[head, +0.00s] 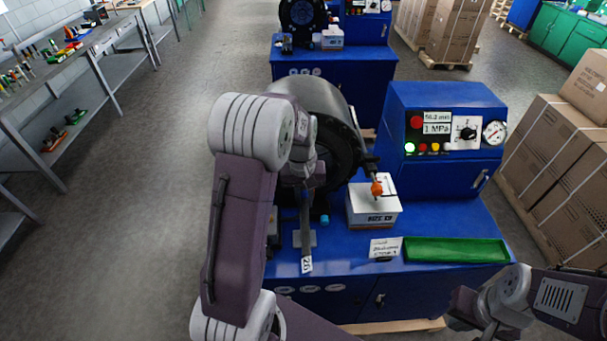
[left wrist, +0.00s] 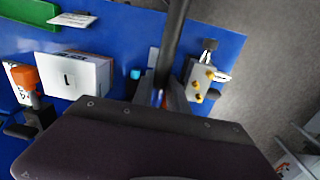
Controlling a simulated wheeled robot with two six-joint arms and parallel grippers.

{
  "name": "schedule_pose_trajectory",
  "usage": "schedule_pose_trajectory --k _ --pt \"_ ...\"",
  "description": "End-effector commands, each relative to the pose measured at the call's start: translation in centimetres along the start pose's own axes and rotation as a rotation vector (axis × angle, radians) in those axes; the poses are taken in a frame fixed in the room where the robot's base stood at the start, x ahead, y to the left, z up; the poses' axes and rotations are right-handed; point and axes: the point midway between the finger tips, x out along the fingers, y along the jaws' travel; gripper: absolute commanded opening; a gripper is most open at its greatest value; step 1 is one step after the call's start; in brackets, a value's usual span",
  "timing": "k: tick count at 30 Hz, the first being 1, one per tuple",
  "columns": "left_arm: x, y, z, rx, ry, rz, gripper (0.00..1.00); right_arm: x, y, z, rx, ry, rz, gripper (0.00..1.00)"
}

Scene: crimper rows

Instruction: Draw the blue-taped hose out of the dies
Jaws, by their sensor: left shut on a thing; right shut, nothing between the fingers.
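My left gripper (head: 304,182) is shut on the dark hose in front of the black round crimper head (head: 325,102). The hose (head: 306,225) runs from the fingers toward the front of the blue bench, with a "26" tag (head: 307,264) near its visible end. In the left wrist view the hose (left wrist: 177,35) leads from the fingers (left wrist: 166,97) to the top edge. A little blue and orange shows between the fingers. My arm hides the dies, so I cannot tell whether the hose is inside them. My right gripper (head: 464,304) is shut and empty at lower right.
A white box (head: 373,205) stands on the bench beside an orange-tipped part (head: 377,187). A green tray (head: 455,250) lies right, near a label card (head: 385,248). The blue control cabinet (head: 446,125) stands behind. Cartons (head: 555,165) fill the right; the left aisle floor is clear.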

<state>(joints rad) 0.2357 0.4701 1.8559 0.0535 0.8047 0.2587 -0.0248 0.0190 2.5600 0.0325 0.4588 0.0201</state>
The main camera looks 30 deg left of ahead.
Motion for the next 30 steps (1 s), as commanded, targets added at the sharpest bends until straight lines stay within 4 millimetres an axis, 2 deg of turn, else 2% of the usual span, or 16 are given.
schedule_pose_trajectory --k 25,30 --pt "-1.1 0.1 0.0 0.000 0.002 0.000 0.00 -1.1 0.0 -0.1 0.000 0.000 0.000 0.00" --pt "-1.0 0.1 0.8 0.001 0.003 0.001 0.00 -0.8 0.0 -0.1 0.000 0.000 0.000 0.00"
